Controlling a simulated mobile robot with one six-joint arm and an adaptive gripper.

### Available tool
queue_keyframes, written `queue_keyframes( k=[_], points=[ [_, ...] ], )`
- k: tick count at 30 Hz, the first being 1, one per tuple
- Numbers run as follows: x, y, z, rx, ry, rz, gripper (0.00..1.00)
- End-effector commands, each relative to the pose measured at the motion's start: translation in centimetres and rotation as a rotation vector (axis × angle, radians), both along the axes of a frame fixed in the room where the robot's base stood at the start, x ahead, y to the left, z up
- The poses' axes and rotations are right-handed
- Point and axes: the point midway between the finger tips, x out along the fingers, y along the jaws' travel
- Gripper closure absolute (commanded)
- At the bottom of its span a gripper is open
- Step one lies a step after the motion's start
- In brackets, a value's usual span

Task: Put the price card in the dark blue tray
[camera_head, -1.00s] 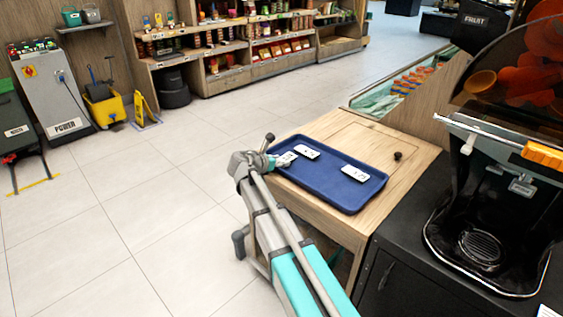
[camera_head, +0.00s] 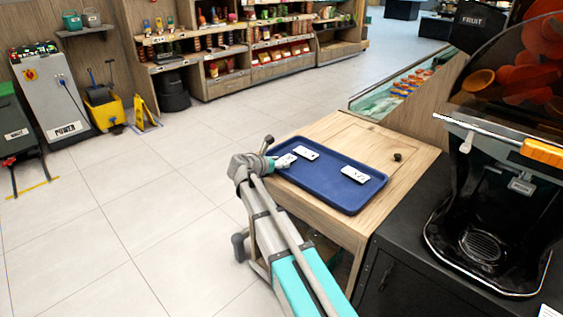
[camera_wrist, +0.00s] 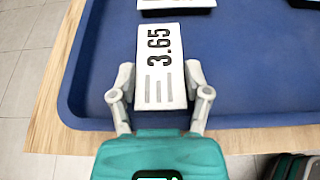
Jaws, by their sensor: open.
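The dark blue tray (camera_head: 318,186) lies on the wooden counter. It holds three white price cards with black print. One card (camera_head: 306,153) lies near its back left and another (camera_head: 355,174) towards its right. The third card (camera_head: 287,160), at the left end, reads 3.65 in the wrist view (camera_wrist: 161,65). My gripper (camera_wrist: 161,88) is open at the tray's near edge, with one finger on each side of the 3.65 card. The card appears to rest on the tray floor. In the head view my wrist partly hides my fingers.
The wooden counter (camera_head: 350,130) has bare room behind the tray and a small dark knob (camera_head: 397,157) to its right. A black juicer (camera_head: 490,210) stands on a dark cabinet at the right. Open tiled floor lies to the left.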

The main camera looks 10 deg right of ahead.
Motion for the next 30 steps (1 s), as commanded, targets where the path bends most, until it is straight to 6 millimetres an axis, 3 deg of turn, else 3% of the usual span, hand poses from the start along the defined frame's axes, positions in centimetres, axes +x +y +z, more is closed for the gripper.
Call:
queue_keyframes(
  k=[1,8,24,30],
  points=[
    [-0.8,-0.1,-0.7,0.025,0.015,-0.013,0.06],
    [-0.8,0.0,0.6,0.026,0.014,-0.011,0.06],
    [-5.4,6.9,4.3,0.021,0.010,-0.006,0.06],
    [-6.4,8.5,5.0,0.022,0.010,-0.006,0.06]
  ],
)
